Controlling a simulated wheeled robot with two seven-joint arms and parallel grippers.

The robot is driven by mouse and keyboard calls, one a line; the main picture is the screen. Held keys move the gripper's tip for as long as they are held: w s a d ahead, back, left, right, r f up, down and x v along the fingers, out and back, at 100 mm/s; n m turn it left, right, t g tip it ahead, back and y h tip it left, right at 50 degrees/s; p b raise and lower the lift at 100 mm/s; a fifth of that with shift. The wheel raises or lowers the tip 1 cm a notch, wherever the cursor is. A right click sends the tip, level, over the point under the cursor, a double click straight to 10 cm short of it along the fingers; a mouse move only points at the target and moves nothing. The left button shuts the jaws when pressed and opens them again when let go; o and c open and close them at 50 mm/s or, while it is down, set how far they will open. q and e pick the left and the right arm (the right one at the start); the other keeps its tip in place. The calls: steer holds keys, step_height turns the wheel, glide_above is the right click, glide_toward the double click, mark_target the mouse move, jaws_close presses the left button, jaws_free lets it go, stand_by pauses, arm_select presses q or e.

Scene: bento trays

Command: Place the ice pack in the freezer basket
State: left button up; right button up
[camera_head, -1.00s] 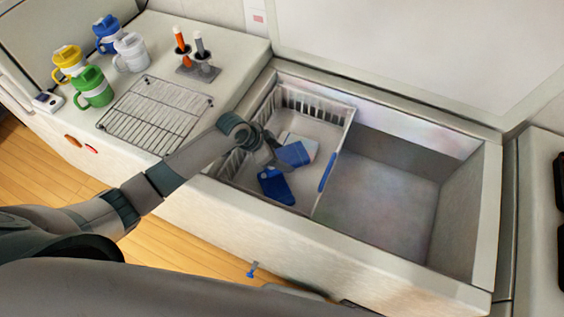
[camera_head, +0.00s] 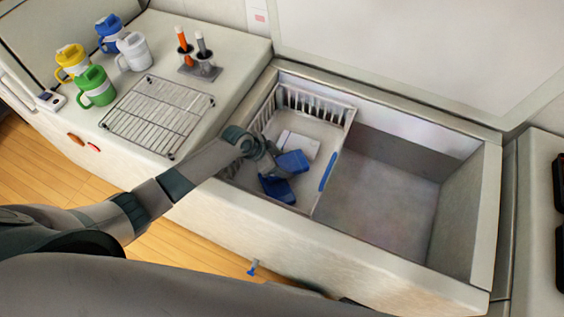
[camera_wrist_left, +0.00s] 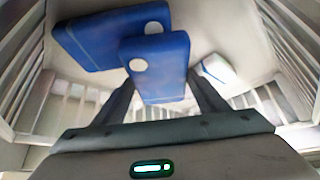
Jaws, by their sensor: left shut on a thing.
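My left gripper (camera_head: 276,160) reaches down into the white freezer basket (camera_head: 328,125). It is shut on a blue ice pack (camera_head: 294,162), which also shows between the fingers in the left wrist view (camera_wrist_left: 160,72). The held pack is inside the basket walls; whether it touches the floor I cannot tell. A second blue ice pack (camera_head: 278,189) lies in the basket at its near side and shows at upper left in the left wrist view (camera_wrist_left: 95,40). The held pack partly overlaps it there. My right gripper is not in view.
A white pack (camera_head: 299,144) lies on the basket floor behind the held one. The freezer bay (camera_head: 385,200) right of the basket is empty. A wire rack (camera_head: 155,115), several mugs and a holder with two upright tools (camera_head: 198,68) stand on the left counter.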

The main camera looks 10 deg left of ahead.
arm_select(q)
steer(key=shift+f, duration=0.1)
steer(key=o, duration=1.5)
steer(key=shift+o, duration=0.2)
steer(key=shift+r, duration=0.2)
steer(key=b+v, duration=0.1)
steer(key=v, duration=1.1)
steer(key=shift+f, duration=0.1)
